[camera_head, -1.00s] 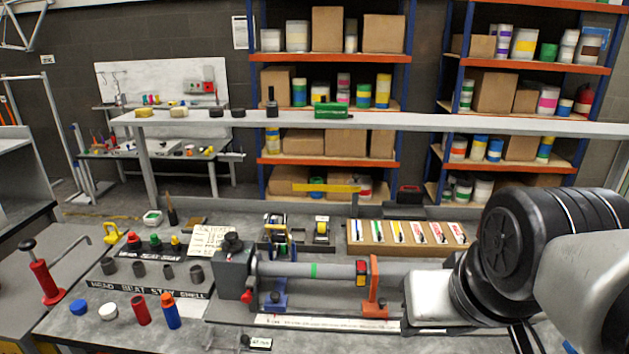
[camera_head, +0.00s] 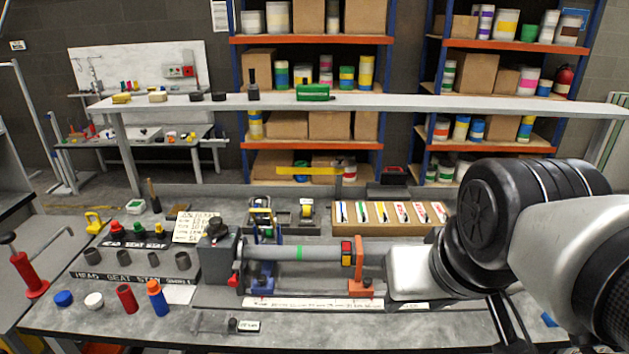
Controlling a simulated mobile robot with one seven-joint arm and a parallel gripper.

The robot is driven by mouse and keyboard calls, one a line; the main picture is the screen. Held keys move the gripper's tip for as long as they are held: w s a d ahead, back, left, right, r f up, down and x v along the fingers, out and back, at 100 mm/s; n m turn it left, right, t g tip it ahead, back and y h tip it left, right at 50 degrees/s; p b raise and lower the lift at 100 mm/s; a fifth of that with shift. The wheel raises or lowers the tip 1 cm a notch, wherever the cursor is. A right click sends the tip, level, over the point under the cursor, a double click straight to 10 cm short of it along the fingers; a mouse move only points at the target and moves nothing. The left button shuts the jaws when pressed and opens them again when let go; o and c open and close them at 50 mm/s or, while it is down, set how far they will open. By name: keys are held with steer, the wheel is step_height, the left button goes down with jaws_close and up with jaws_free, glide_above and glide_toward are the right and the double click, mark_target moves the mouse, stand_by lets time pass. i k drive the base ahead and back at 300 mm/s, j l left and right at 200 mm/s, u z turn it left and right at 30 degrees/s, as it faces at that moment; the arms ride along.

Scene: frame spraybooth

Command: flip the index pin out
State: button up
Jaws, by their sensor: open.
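A grey block fixture (camera_head: 215,252) stands on the bench and carries a long horizontal grey tube (camera_head: 325,253) with a green band. A small red knob (camera_head: 233,281) sits low on the block's right side. It is the likeliest index pin, but I cannot tell for sure, nor how it is set. An orange bracket (camera_head: 359,276) and a blue bracket (camera_head: 264,277) stand under the tube. My gripper's pale body (camera_head: 411,273) is at the tube's right end, well right of the red knob. Its fingertips are hidden, and I see nothing held.
A white marked strip (camera_head: 313,304) runs in front of the fixture. A long raised shelf (camera_head: 430,107) crosses behind.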

mark_target(233, 282)
steer(key=j+u, duration=0.1)
steer(key=u, duration=0.35)
steer(key=j+u, duration=0.15)
steer(key=u, duration=0.35)
steer(key=i+j+z, duration=0.2)
steer(key=z, duration=0.25)
steer(key=i+j+z, duration=0.2)
steer(key=j+z, duration=0.15)
steer(key=z, duration=0.15)
